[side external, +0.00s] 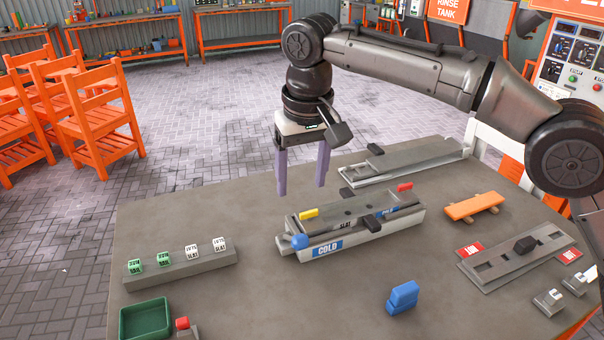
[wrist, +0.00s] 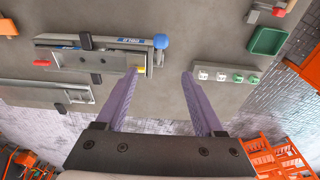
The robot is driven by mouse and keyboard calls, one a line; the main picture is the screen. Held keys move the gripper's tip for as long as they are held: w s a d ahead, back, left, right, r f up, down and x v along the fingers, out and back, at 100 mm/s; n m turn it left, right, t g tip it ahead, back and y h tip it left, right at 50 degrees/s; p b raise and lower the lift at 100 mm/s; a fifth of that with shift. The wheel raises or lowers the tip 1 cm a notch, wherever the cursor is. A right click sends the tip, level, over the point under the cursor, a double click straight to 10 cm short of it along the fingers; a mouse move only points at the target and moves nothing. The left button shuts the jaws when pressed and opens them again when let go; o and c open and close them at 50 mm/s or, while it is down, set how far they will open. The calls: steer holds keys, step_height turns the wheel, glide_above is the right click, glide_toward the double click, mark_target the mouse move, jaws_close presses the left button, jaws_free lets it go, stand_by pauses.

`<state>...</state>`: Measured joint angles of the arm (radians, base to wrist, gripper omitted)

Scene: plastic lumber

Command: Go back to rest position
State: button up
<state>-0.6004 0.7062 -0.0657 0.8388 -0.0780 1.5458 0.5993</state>
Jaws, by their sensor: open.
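My gripper (side external: 304,188) hangs above the table's back part, with its two purple fingers apart and nothing between them. In the wrist view, my gripper (wrist: 161,72) is also open and empty. Under and in front of it stands the long grey mould marked COLD (side external: 375,238), with a blue ball knob (side external: 299,241) at its left end, a yellow tab (side external: 309,212) and a red tab (side external: 405,187). The fingers look apart from the mould.
A grey rail (side external: 180,270) with green and white cubes stands at left, near a green tray (side external: 146,318). A blue block (side external: 402,297), an orange piece (side external: 473,206), a slotted plate (side external: 515,256) and a second long mould (side external: 405,161) also lie on the table (side external: 240,310). Orange chairs (side external: 90,120) stand beyond.

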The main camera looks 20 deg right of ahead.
steer(key=shift+r, duration=0.2)
stand_by(0.4)
steer(key=s+d+r+m+t, duration=0.2)
steer(key=s+d+r, duration=0.1)
steer(key=d+r, duration=0.95)
steer(key=s+d+r+m, duration=0.1)
steer(key=s+d+r, duration=0.1)
steer(key=s+d, duration=0.85)
steer(key=s+d+f+t, duration=0.2)
steer(key=s+d+f, duration=0.35)
steer(key=s, duration=0.45)
steer(key=s+d+f+n, duration=0.1)
steer(key=s+f, duration=0.3)
steer(key=f, duration=0.2)
steer(key=s+d+f+n, duration=0.1)
steer(key=s+f+n, duration=0.1)
steer(key=f, duration=0.5)
steer(key=shift+s, duration=0.85)
